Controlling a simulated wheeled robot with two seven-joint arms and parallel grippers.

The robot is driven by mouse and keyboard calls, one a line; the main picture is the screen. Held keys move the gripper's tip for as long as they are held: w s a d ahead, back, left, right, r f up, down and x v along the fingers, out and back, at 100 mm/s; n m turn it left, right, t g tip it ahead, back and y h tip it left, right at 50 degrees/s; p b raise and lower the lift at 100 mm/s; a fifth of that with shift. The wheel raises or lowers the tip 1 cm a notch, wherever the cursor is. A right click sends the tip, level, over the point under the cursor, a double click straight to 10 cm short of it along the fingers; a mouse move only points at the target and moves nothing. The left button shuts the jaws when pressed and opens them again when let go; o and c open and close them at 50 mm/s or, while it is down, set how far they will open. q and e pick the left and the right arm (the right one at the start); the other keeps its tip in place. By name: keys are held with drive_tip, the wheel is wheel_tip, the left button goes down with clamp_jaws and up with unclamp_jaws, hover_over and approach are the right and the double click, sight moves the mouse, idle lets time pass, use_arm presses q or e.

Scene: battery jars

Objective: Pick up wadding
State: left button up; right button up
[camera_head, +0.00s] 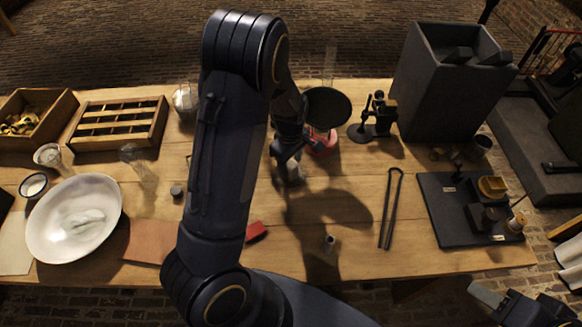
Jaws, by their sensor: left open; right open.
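A pale, soft-looking lump, which looks like the wadding (84,219), lies in a wide white dish (48,243) at the left of the table. My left gripper (291,178) is over the middle of the table, well to the right of the dish, pointing down and open. Nothing shows between its fingers, though they are dark and small. My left arm covers part of the table's middle. My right gripper (478,294) is at the lower right corner, beyond the table's front edge, open and far from the dish.
A slotted wooden tray (158,127), a wooden box (66,105) and glass jars (132,153) stand behind the dish. A red-based round dark disc (328,107) stands behind my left gripper. Black tongs (388,210) and a black board (447,220) lie at right.

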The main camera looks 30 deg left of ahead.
sight(289, 163)
use_arm(q)
drive_tip(key=f, duration=0.3)
drive_tip(key=shift+s+a+f, duration=0.1)
drive_tip(key=shift+a+f, duration=0.1)
drive_tip(key=shift+f, duration=0.15)
drive_tip(key=c, duration=0.7)
drive_tip(key=shift+r, duration=0.1)
